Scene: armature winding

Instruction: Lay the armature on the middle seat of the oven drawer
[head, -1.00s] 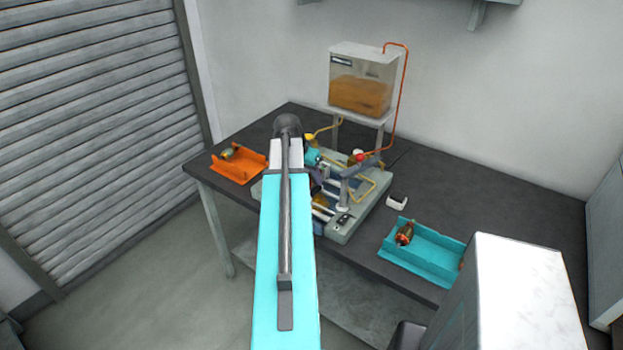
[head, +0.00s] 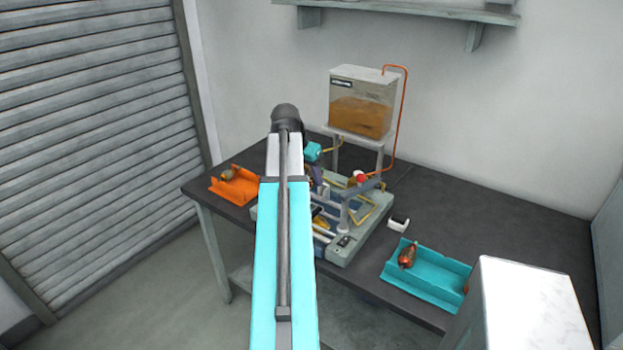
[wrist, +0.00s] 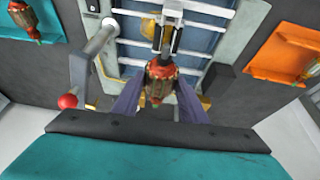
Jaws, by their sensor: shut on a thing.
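My gripper (wrist: 158,100) shows in the wrist view with its two purple fingers on either side of an armature (wrist: 158,80). It is shut on this armature, which has red ends and a copper-brown winding. The armature is over the winding bench machine, in line with a pale two-pronged part; I cannot tell whether they touch. In the head view my arm hides the held armature and most of the gripper. No oven drawer or middle seat can be made out in either view.
The machine (head: 345,240) stands on a dark table (head: 480,230) below an amber-filled tank (head: 362,100). An orange tray (head: 245,192) and a teal tray (head: 425,285) hold other armatures. A red-knobbed lever (wrist: 68,101) is near the gripper. A white-topped box (head: 525,305) is at lower right.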

